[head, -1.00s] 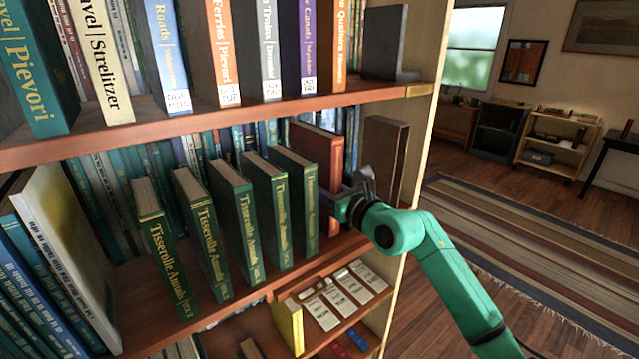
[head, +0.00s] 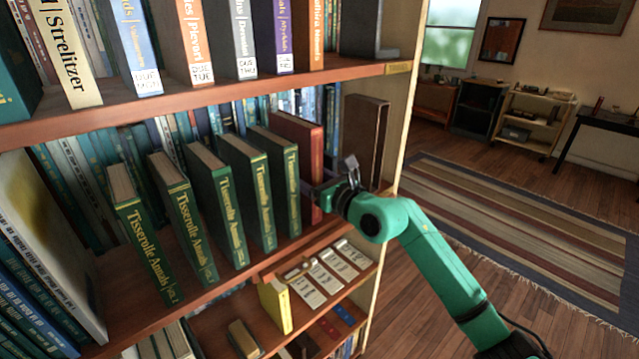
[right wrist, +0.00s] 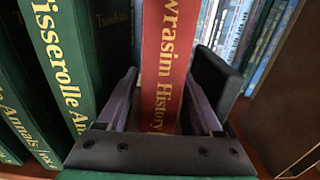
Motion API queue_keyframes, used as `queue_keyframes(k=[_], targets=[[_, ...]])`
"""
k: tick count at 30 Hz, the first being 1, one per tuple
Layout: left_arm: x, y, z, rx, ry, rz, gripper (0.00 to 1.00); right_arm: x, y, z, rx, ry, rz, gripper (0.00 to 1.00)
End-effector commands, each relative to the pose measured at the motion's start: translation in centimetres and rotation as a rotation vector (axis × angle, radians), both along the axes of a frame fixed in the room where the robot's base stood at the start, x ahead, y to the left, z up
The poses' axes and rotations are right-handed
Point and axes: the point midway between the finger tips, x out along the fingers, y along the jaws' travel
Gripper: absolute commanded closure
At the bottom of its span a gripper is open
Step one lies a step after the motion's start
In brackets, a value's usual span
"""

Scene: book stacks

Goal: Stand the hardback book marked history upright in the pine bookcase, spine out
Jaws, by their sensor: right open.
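The red hardback marked History (head: 298,142) stands upright on the middle shelf of the pine bookcase (head: 391,130), at the right end of the green Tisserolle Annals row. Its spine faces out. In the right wrist view the red spine (right wrist: 166,70) reads "…wrasim History". My right gripper (head: 322,192) is at the lower part of this spine. In the wrist view its open jaws (right wrist: 165,100) lie on either side of the book, with a visible gap at least on the right. My left gripper is not in view.
Several green volumes (head: 232,195) stand left of the red book, the nearest close to my left finger. A dark brown upright block (head: 366,138) stands to its right, with a gap between. Cards and a yellow book (head: 275,305) are on the shelf below.

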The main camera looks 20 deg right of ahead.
Motion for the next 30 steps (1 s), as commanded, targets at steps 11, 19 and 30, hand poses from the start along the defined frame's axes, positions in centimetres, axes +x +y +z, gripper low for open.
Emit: queue_keyframes(k=[11,19,30], targets=[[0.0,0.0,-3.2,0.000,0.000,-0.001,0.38,-7.5,-2.9,-0.8,-0.006,0.002,0.001,0.33],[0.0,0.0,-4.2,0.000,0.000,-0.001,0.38,-10.3,-4.0,-0.2,-0.004,0.001,0.001,0.33],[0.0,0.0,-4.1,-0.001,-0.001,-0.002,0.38,-10.3,-4.0,-0.1,-0.002,0.000,0.001,0.33]])
